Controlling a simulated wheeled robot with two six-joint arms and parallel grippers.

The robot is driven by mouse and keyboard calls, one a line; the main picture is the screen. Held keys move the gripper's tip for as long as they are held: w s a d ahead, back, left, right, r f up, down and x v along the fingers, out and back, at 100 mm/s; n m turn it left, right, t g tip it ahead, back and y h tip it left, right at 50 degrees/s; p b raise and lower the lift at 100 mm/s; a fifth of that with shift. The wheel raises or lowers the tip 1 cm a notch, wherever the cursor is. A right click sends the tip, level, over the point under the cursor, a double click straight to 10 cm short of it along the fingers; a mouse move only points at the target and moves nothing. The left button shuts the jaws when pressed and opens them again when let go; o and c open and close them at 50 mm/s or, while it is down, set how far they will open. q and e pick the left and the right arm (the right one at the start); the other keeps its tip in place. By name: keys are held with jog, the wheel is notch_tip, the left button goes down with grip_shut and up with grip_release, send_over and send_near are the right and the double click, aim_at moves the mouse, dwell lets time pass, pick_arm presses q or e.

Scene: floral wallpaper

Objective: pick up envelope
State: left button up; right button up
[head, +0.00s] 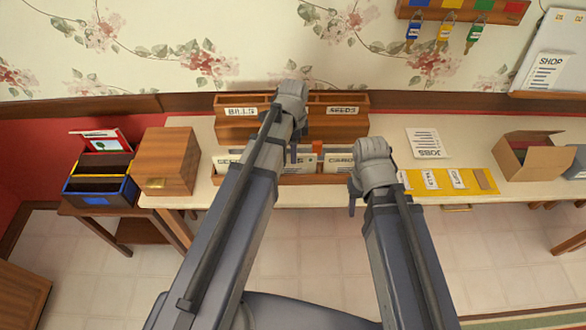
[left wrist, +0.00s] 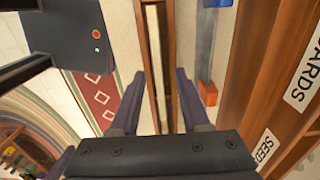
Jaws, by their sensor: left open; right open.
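No item can be picked out for certain as the envelope. My left gripper (head: 294,155) points down over the middle of this tray. In the left wrist view its two fingers (left wrist: 160,95) are open, straddling a narrow wooden slot with a pale strip (left wrist: 153,50); nothing is gripped. My right gripper (head: 352,207) is open and empty in front of the table edge, right of the tray. My left arm hides part of the rack.
The wooden rack (head: 262,130) carries BILLS and SEEDS labels. Left are a wooden box (head: 166,160) and a file box (head: 102,190). Right are a JOBS sheet (head: 427,145), yellow strip (head: 430,182) and open carton (head: 535,158).

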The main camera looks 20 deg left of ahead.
aim_at(293, 166)
pick_arm(q)
jog(key=shift+s+a+f+b, duration=0.1)
jog(key=shift+f+b, duration=2.5)
jog(key=shift+r, duration=0.1)
grip_shut()
